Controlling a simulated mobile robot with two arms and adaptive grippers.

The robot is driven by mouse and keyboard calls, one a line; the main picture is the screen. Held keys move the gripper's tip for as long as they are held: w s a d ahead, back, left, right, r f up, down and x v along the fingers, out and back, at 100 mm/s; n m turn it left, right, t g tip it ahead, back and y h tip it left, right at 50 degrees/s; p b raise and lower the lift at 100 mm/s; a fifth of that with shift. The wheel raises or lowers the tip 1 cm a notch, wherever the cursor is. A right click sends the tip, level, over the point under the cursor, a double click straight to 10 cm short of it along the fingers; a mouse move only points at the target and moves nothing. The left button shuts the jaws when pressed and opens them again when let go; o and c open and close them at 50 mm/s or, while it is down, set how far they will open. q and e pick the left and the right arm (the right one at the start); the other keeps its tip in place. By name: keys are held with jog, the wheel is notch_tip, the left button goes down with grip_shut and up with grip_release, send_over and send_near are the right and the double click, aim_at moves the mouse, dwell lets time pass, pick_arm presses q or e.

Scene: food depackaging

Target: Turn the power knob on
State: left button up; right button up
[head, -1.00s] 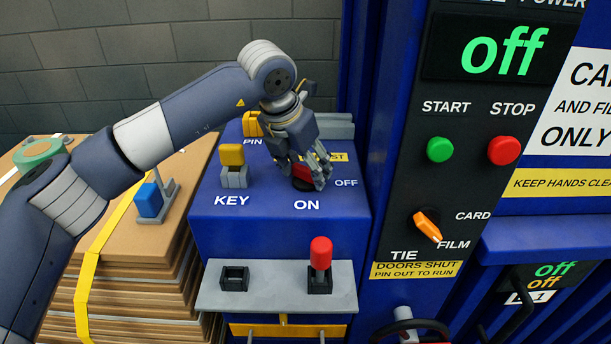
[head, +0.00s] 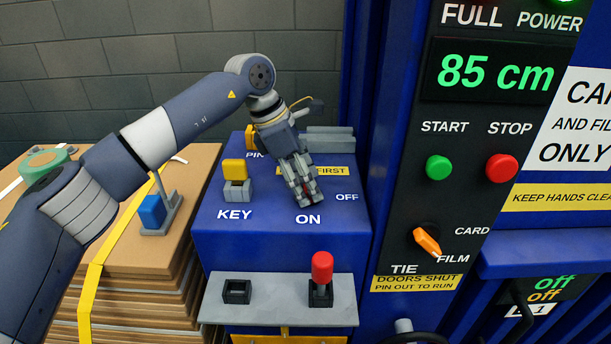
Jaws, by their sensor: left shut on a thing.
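The power knob, seen red a second ago, sits on top of the blue control box (head: 270,250) and is now almost wholly hidden under my left gripper (head: 306,196). My left gripper is shut on the knob, its fingers pointing down just above the "ON" label (head: 309,219). The "OFF" label (head: 346,197) is to the right of the fingers. The display (head: 496,71) on the black panel reads "85 cm" in green, and a green light (head: 566,1) shows above "POWER". My right gripper is not in view.
A yellow key switch (head: 235,170) stands left of the gripper. A red-tipped lever (head: 322,268) rises from the grey shelf in front. Green (head: 438,167) and red (head: 502,168) buttons and an orange selector (head: 427,241) are on the panel. Stacked cardboard (head: 135,265) lies at left.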

pick_arm(q)
jog(key=shift+m, duration=0.5)
jog(key=o, duration=1)
jog(key=shift+o, duration=0.2)
jog(key=shift+w, duration=0.1)
jog(key=v, duration=1.2)
jog(key=shift+w, duration=0.2)
